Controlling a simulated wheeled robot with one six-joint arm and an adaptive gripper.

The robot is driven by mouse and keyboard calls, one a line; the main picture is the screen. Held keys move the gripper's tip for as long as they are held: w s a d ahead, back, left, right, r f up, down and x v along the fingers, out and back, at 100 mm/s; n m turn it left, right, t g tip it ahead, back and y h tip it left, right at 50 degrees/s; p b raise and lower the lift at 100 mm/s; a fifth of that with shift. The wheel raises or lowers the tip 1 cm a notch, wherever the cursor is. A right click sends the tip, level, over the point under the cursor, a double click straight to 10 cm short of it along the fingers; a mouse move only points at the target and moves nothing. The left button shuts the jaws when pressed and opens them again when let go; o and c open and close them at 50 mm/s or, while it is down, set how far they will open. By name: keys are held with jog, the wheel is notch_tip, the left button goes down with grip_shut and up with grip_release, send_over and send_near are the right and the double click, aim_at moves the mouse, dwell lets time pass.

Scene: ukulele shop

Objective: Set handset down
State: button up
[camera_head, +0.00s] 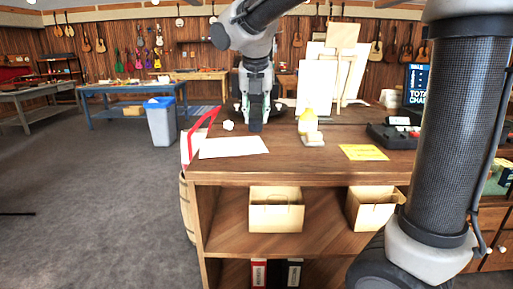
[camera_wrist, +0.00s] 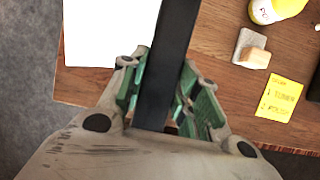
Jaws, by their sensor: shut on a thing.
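My gripper (camera_head: 256,104) points down over the wooden counter (camera_head: 330,165), near its left part. It is shut on a long dark handset (camera_wrist: 168,65), with the green finger pads on both sides of it in the wrist view. In the head view the lower end of the handset (camera_head: 255,127) shows below the fingers, close to the counter top just behind the white paper sheet (camera_head: 234,147). I cannot tell whether it touches the counter. The upper part of the handset is hidden by the gripper.
A black telephone base (camera_head: 385,136) stands farther right. A red-framed stand (camera_head: 200,138) is at the left edge. Bare wood shows between paper and note.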

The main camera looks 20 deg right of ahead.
aim_at(256, 152)
jog(key=f, duration=0.6)
jog(key=w+f, duration=0.1)
jog(key=f, duration=0.3)
jog(key=shift+d, duration=0.15)
jog(key=shift+s+f, duration=0.1)
jog(key=o, duration=1.1)
